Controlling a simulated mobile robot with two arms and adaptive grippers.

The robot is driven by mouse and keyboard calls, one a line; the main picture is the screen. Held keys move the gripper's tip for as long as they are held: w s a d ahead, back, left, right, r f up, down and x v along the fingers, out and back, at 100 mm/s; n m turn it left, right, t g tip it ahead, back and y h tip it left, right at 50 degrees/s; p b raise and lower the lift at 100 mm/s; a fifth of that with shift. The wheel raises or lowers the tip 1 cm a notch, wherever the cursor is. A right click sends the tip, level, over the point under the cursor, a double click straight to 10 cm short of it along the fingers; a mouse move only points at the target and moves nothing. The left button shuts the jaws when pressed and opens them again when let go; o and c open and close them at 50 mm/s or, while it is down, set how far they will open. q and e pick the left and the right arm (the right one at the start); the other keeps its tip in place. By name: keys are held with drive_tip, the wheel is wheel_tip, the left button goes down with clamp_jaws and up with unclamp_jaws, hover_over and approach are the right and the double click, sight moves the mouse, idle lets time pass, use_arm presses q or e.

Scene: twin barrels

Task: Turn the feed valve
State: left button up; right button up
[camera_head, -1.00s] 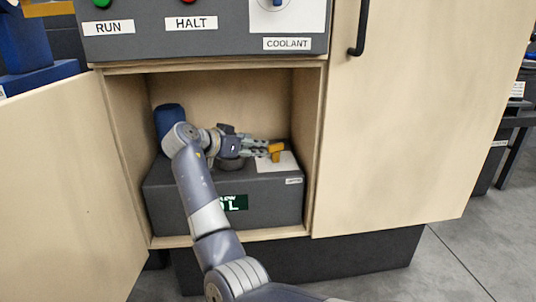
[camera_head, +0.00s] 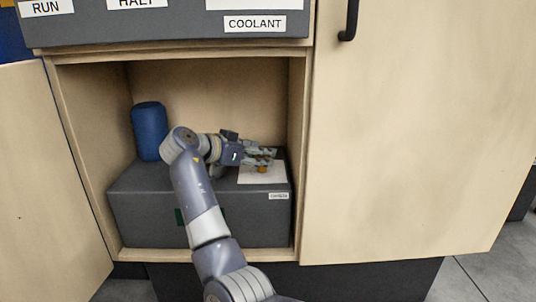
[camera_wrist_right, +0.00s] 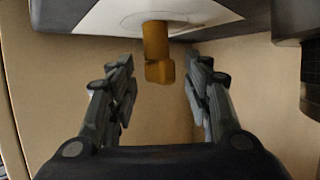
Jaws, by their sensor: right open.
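The feed valve's orange-yellow handle (camera_head: 262,169) sits on the white plate (camera_head: 262,175) of the grey box inside the open cabinet. My right gripper (camera_head: 273,156) is just above and around the handle in the head view, and its fingers hide part of it. In the right wrist view, the handle (camera_wrist_right: 157,52) stands out from the white plate (camera_wrist_right: 155,14) and shows between the two fingers, with gaps on both sides. My right gripper (camera_wrist_right: 160,92) is open there, and neither finger touches the handle. My left gripper is not in view.
A blue barrel (camera_head: 149,131) stands at the back left of the grey box (camera_head: 245,220). The grey control panel (camera_head: 170,28) overhangs the opening.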

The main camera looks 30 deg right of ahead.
drive_tip(key=shift+c, duration=0.3)
clamp_jaws()
drive_tip(key=shift+r, duration=0.1)
idle(1.0)
drive_tip(key=shift+o, duration=0.3)
unclamp_jaws()
drive_tip(key=shift+w, duration=0.1)
drive_tip(key=shift+v, duration=3.8)
drive_tip(key=shift+c, duration=0.3)
